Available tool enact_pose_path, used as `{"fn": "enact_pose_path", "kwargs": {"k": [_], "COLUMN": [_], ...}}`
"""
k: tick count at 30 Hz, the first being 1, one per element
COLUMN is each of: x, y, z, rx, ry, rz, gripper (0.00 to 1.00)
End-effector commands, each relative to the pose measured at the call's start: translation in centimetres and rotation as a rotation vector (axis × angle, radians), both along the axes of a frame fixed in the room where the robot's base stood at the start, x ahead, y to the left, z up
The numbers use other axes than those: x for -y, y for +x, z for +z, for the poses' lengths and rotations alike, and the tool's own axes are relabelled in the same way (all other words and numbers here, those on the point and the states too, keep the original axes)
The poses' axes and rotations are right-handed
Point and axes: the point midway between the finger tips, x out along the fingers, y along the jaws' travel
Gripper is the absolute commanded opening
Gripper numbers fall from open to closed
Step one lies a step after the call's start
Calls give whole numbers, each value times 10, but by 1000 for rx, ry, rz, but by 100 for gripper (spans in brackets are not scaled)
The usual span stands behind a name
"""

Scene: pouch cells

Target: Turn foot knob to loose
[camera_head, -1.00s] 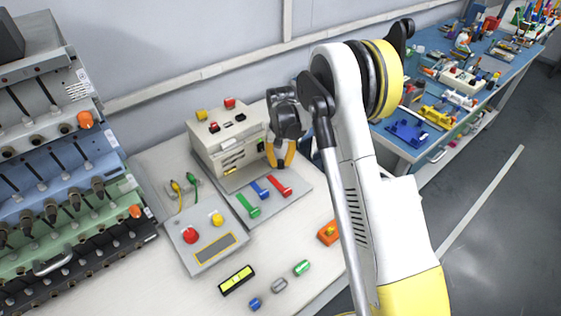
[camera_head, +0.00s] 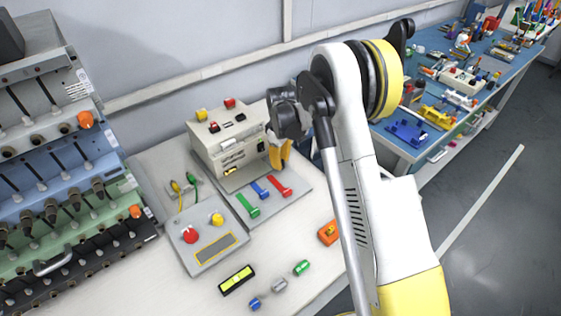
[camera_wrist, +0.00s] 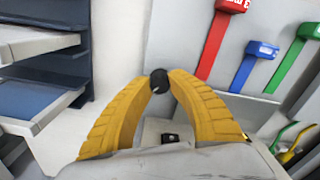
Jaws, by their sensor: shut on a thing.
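A small black round knob (camera_wrist: 159,81) sits between my yellow fingertips in the wrist view, and I take it to be the foot knob. My gripper (camera_wrist: 159,83) is shut on it, with one finger on each side. In the head view my gripper (camera_head: 278,158) points down at the right side of the beige box (camera_head: 215,150), by the grey plate with the levers. The knob is hidden behind the fingers there. A light mark shows on the knob, but its setting is too small to read.
Green, blue and red levers (camera_head: 280,185) stand on the grey plate close to my gripper. A panel (camera_head: 187,236) with red and yellow buttons lies to the left. A spirit level (camera_head: 237,280) and an orange block (camera_head: 328,233) lie in front.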

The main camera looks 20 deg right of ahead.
Motion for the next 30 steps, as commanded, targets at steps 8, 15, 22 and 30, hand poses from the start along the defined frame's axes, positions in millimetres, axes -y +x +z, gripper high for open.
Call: {"fn": "enact_pose_path", "kwargs": {"k": [8, 15, 22, 30], "x": [0, 0, 0, 0], "y": [0, 0, 0, 0], "z": [0, 0, 0, 0], "rx": [0, 0, 0, 0], "ry": [0, 0, 0, 0], "rz": [227, 362, 427, 443], "gripper": [0, 0, 0, 0]}}
